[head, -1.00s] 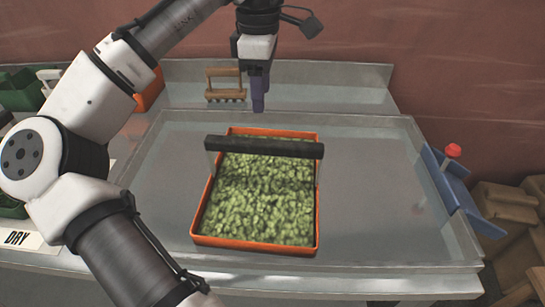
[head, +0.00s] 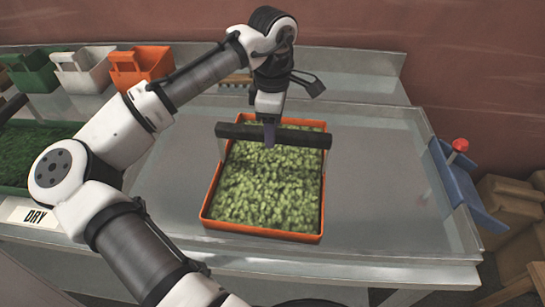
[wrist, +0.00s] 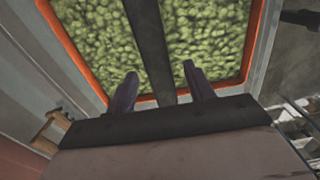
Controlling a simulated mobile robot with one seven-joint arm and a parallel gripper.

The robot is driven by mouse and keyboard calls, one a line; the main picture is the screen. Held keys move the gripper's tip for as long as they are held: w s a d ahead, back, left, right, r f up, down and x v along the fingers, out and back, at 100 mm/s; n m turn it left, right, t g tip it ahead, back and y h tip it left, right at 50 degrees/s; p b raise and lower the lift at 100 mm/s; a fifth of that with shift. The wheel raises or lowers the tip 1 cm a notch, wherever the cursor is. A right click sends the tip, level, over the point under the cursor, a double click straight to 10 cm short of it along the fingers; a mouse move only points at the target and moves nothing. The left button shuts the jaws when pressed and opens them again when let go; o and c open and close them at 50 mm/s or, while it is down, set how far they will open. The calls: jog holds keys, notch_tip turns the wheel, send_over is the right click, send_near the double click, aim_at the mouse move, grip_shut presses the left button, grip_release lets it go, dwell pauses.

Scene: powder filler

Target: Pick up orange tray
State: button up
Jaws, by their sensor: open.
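The orange tray (head: 262,233), full of lumpy green material, sits on the metal worktop. A dark handle bar (head: 308,138) spans it from side to side. My gripper (head: 269,138) is at the middle of this bar, pointing down. In the wrist view my gripper (wrist: 161,85) is open, with one purple finger on each side of the dark bar (wrist: 150,40). I cannot tell whether the fingers touch it. The tray's orange rim (wrist: 75,50) shows around the green material there.
A green bin (head: 30,72), a white bin (head: 84,70) and an orange bin (head: 140,66) stand at the back left. A blue bracket (head: 465,190) with a red knob is at the right edge. Bare worktop (head: 375,180) lies right of the tray.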

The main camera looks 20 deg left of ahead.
jog(key=shift+f, duration=0.9)
jog(key=shift+c, duration=0.4)
grip_shut()
jog(key=shift+r, duration=0.1)
